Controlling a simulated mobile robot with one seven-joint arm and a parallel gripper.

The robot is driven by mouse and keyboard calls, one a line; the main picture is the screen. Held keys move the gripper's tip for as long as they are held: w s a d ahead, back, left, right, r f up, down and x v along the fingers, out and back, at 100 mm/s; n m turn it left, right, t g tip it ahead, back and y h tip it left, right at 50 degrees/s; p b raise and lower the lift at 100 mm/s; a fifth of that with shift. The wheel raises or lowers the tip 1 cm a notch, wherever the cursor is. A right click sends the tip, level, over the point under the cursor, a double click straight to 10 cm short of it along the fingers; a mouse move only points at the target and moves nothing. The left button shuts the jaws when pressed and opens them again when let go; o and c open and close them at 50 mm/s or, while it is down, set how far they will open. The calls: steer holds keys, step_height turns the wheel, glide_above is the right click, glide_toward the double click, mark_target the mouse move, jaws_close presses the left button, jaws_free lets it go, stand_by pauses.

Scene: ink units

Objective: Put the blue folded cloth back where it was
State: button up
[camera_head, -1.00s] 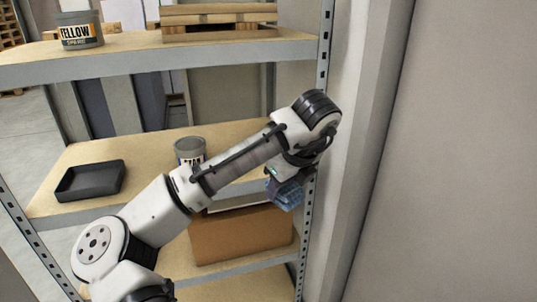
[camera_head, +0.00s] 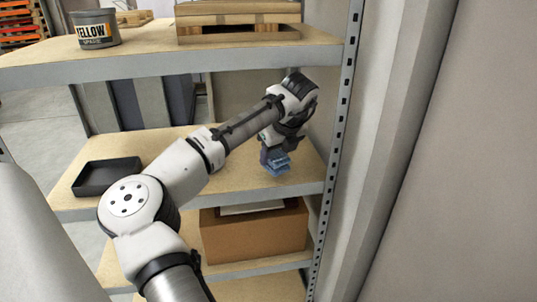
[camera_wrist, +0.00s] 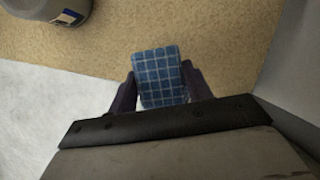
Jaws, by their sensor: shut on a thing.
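The blue folded cloth (camera_head: 277,164) has a light check pattern, clear in the wrist view (camera_wrist: 158,75). My gripper (camera_head: 270,152) is shut on it, with one dark finger on each side in the wrist view (camera_wrist: 158,92). In the head view the cloth is at the right part of the middle shelf (camera_head: 235,180), near its front edge. I cannot tell whether it touches the board. In the wrist view, shelf board lies beyond the cloth and a pale floor shows at lower left.
A black tray (camera_head: 106,177) sits at the left of the middle shelf. A grey can (camera_wrist: 52,10) stands on the board at upper left in the wrist view. A cardboard box (camera_head: 255,232) is below. A rack post (camera_head: 343,130) stands right.

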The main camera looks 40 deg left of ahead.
steer(key=a, duration=0.1)
steer(key=w+a, duration=0.1)
steer(key=shift+a, duration=0.35)
steer(key=shift+a+f+p, duration=0.1)
steer(key=shift+a+p, duration=0.2)
steer(key=shift+a, duration=0.05)
steer(key=shift+d+f, duration=0.1)
steer(key=shift+f, duration=1.55)
steer(key=o, duration=0.9)
